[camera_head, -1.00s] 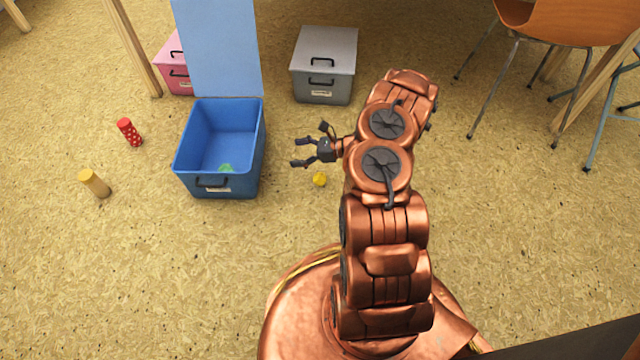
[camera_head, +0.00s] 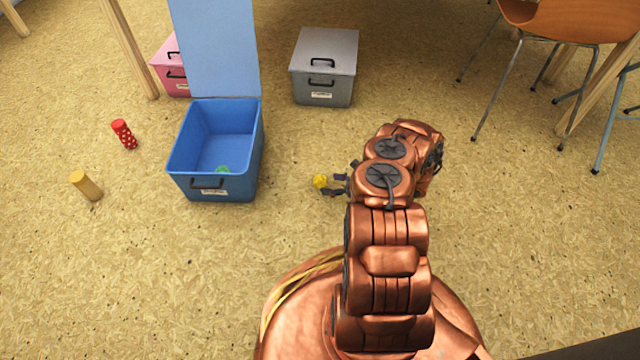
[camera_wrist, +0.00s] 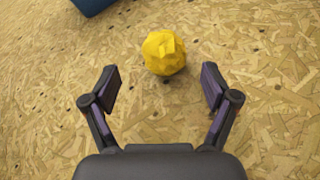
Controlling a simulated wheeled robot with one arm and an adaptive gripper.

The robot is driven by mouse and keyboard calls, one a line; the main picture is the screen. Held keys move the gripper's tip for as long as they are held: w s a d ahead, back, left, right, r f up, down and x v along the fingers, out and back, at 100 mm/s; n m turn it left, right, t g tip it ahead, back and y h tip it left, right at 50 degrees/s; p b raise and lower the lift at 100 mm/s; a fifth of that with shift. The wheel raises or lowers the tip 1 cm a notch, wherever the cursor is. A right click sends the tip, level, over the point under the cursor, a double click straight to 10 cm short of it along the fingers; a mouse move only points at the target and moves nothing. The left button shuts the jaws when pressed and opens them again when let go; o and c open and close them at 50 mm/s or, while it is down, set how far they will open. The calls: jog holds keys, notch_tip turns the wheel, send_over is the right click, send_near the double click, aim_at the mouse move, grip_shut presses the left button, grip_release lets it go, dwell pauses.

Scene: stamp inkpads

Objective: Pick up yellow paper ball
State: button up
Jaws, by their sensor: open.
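The yellow paper ball (camera_head: 320,181) lies on the floor to the right of the blue box. It is crumpled and faceted, and in the wrist view the ball (camera_wrist: 164,52) is just beyond my fingertips, near the middle line between them. My gripper (camera_head: 336,184) is low near the floor, right beside the ball and pointing left toward it. In the wrist view my gripper (camera_wrist: 161,88) is open, with nothing between its fingers.
An open blue box (camera_head: 216,191) with a small green thing (camera_head: 222,169) inside stands left of the ball. A grey box (camera_head: 325,66) and a pink box (camera_head: 171,68) are farther back.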

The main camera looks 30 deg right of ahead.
aim_at(326, 183)
jog(key=b+x, duration=0.1)
jog(key=x, duration=0.1)
jog(key=b+x, duration=0.1)
jog(key=x, duration=0.1)
jog(key=shift+d+f, duration=0.25)
jog(key=shift+w+a+b, duration=0.2)
jog(key=shift+w+b, duration=0.15)
jog(key=c, duration=0.8)
